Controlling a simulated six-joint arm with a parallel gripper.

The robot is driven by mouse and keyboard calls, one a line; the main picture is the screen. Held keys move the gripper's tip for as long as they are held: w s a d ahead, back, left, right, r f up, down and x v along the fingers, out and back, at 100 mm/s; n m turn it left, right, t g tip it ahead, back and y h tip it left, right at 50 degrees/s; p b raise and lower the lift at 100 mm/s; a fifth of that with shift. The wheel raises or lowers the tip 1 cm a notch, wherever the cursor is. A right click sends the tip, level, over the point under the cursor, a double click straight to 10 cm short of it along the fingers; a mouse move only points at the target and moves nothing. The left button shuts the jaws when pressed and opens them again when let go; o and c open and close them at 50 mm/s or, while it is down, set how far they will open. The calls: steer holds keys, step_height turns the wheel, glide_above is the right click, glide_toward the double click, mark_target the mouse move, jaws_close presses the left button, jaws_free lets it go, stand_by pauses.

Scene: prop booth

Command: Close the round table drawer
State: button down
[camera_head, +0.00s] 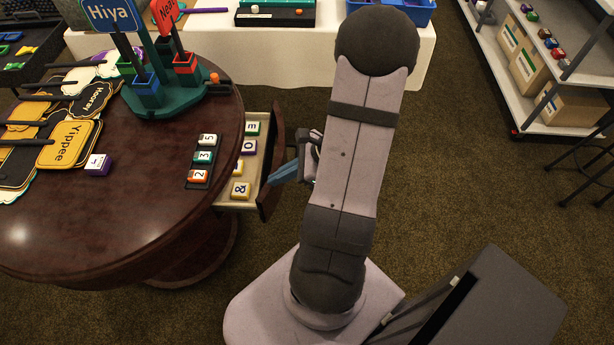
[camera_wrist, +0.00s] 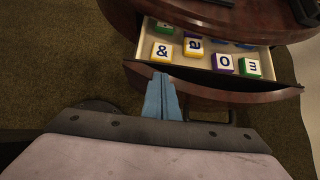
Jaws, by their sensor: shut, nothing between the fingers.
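The round table (camera_head: 140,215) is dark polished wood and fills the left of the head view. Its drawer (camera_head: 232,204) is pulled out on the table's right side, with a curved dark front (camera_head: 270,165) and a pale inside holding several lettered blocks. In the wrist view the open drawer (camera_wrist: 283,66) shows its blocks and its front panel (camera_wrist: 215,93). My gripper (camera_head: 272,180) has blue fingers, shut and empty, at the outer face of the drawer front. In the wrist view the fingertips (camera_wrist: 161,78) overlap the front's lower left part; I cannot tell whether they touch.
On the tabletop stand a green sign holder (camera_head: 170,100), a small rack of numbered blocks (camera_head: 202,160), a purple block (camera_head: 98,165) and several signs. A white-clothed table (camera_head: 400,60) is behind, and shelving (camera_head: 540,110) stands at the right.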

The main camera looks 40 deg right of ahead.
steer(key=w+a+b, duration=0.1)
steer(key=w+a, duration=0.5)
steer(key=shift+w+a, duration=0.15)
stand_by(0.4)
